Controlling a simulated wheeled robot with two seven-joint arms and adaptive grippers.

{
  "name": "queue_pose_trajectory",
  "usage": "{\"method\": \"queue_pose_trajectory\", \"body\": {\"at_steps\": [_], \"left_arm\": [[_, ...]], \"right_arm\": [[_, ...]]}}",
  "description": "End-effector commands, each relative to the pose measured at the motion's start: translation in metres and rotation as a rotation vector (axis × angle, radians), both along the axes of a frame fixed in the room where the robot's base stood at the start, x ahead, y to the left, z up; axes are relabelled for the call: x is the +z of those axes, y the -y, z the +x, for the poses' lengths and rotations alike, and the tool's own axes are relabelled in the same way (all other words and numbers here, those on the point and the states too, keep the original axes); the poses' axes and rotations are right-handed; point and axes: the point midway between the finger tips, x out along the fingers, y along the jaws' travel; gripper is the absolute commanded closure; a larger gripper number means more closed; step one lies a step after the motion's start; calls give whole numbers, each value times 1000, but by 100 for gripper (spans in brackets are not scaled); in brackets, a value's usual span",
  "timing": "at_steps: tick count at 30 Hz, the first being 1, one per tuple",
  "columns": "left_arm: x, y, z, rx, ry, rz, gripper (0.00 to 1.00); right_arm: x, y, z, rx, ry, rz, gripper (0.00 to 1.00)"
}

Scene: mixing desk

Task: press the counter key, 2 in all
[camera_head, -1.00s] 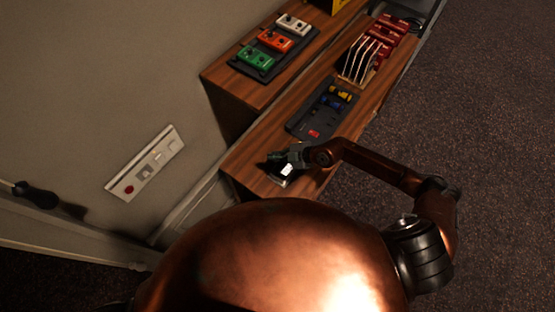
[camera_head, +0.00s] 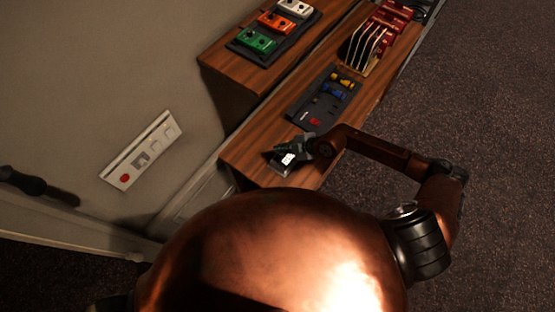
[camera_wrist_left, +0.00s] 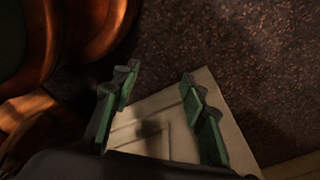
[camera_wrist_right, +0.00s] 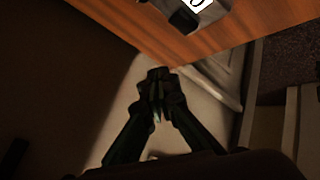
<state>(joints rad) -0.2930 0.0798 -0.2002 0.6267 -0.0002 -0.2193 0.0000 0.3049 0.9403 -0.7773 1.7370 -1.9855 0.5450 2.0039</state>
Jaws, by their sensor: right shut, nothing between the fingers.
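The counter (camera_head: 284,164) is a small dark device with a lit white display, on the near end of the wooden desk. In the right wrist view its display (camera_wrist_right: 199,5) and a dark block at its edge, perhaps the key (camera_wrist_right: 184,20), show at the top. My right gripper (camera_head: 277,151) is shut and empty, beside or over the counter; the head view does not show whether it touches. In the right wrist view its closed fingertips (camera_wrist_right: 158,75) lie apart from the counter in the picture. My left gripper (camera_wrist_left: 158,80) is open and empty, away from the desk.
A dark panel (camera_head: 307,119) with a red button and blue and yellow parts lies farther along the desk, before a slotted rack (camera_head: 352,66). Green, orange and white pedals stand on a raised shelf (camera_head: 222,68). A switch plate (camera_head: 134,165) is on the wall.

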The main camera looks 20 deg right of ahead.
Motion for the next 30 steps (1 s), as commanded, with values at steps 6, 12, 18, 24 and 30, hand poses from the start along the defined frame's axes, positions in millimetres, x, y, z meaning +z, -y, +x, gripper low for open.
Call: {"method": "queue_pose_trajectory", "body": {"at_steps": [6, 12, 18, 24, 30], "left_arm": [[-37, -1, -9, 2, -12, 0, 60], [-45, -1, -14, 3, -19, 1, 60], [-46, -1, -14, 3, -19, 1, 60], [-46, -1, -13, 3, -18, 1, 60], [-46, -1, -12, 3, -16, 1, 60]], "right_arm": [[-32, -1, 1, 3, 3, 1, 100], [-50, -1, 1, 0, 0, 2, 100], [-56, -1, 1, 1, 2, 1, 100], [-56, -1, 1, 1, 2, 1, 100], [-56, -1, 1, 1, 2, 1, 100]]}}
